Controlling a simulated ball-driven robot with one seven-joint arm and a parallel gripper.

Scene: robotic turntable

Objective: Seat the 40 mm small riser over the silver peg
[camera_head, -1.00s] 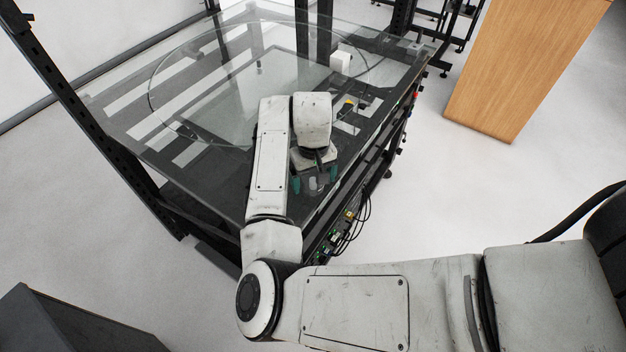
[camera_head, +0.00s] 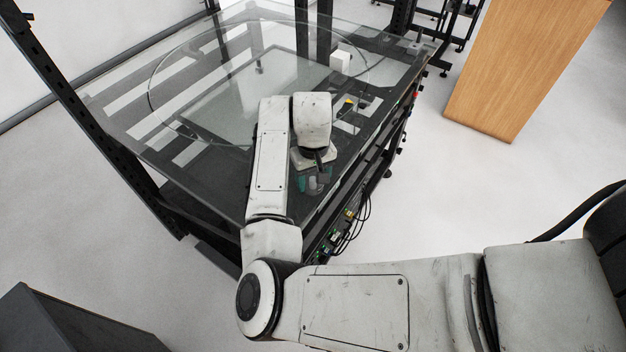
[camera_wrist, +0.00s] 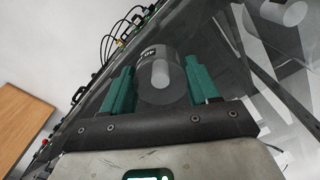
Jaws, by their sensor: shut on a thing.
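The small riser (camera_wrist: 153,97) is a grey cylinder with a dark, partly legible label on its rim. It sits between the green fingers of my gripper (camera_wrist: 160,66) in the wrist view, and the fingers are shut on it. A paler round-ended shape shows in the riser's middle; I cannot tell whether it is a bore or a peg. In the head view, my gripper (camera_head: 313,184) and the riser are small, low over the near right corner of the glass top. I cannot identify the silver peg for sure.
Another grey cylinder (camera_wrist: 281,12) shows at the wrist view's upper right. The glass-topped table (camera_head: 115,100) has a white block (camera_head: 340,62) and a small yellow-and-black item (camera_head: 348,105). Cables and connectors (camera_head: 348,220) line its near side. A wooden panel (camera_head: 520,70) stands right.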

